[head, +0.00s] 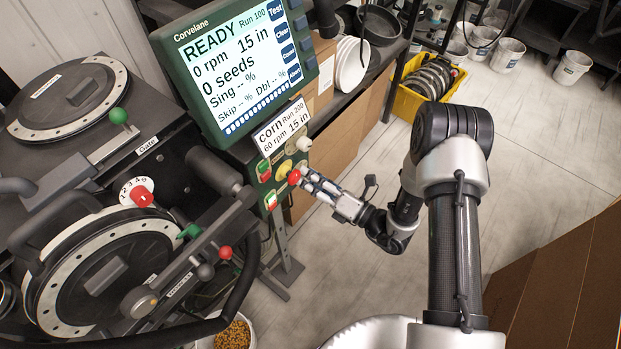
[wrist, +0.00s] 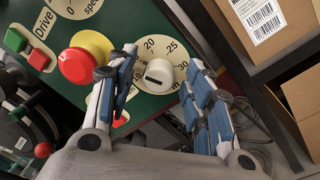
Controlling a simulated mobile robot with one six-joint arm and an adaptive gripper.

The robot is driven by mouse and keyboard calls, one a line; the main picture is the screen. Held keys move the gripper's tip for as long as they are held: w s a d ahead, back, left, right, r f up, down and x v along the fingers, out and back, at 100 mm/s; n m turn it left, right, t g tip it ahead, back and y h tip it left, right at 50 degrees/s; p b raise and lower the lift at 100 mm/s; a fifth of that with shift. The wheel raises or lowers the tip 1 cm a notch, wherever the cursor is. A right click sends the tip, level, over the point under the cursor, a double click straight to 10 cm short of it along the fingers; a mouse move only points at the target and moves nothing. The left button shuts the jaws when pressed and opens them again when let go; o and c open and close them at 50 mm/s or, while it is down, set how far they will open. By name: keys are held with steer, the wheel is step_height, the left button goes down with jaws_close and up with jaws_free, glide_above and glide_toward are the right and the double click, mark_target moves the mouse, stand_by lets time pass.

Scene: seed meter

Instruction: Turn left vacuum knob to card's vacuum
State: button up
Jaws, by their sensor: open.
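A white knob (wrist: 158,74) sits on a cream dial marked 20, 25 and 30 on the green panel in the wrist view. A dark mark on the knob's face lies toward its lower left. My gripper (wrist: 162,60) is open, one finger on each side of this knob; contact cannot be told. In the head view my gripper (head: 302,179) is at the console's lower panel and hides this knob. The card (head: 282,127) reads corn, Run 200, 60 rpm, 15 in. The screen (head: 236,65) reads READY, Run 100, 0 rpm, 15 in, 0 seeds.
A red mushroom button (wrist: 80,65) on a yellow plate is close to my left finger. Green and red drive buttons (wrist: 28,50) are farther left. Another white knob (head: 304,144) is above. Cardboard boxes (wrist: 262,30) stand right of the panel.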

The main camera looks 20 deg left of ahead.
steer(key=v, duration=1.2)
stand_by(0.4)
